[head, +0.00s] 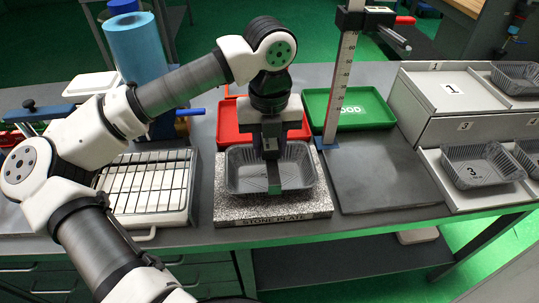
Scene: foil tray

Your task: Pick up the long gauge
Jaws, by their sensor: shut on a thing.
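My gripper (272,150) points down over the foil tray (236,180), which sits on the speckled stone plate (225,208). The gripper is shut on a narrow upright grey bar with a dark greenish lower end (274,187), which looks like the long gauge. The bar's lower end is inside the tray's outline; I cannot tell whether it touches the tray floor. The jaws hide its upper part.
A tall ruled post (340,85) stands right of the gripper, near a green tray (375,105). A red tray (228,125) lies behind the gripper. A wire rack (150,185) is at left. Numbered steps (450,90) with foil trays stand at right. The dark slab (385,180) is clear.

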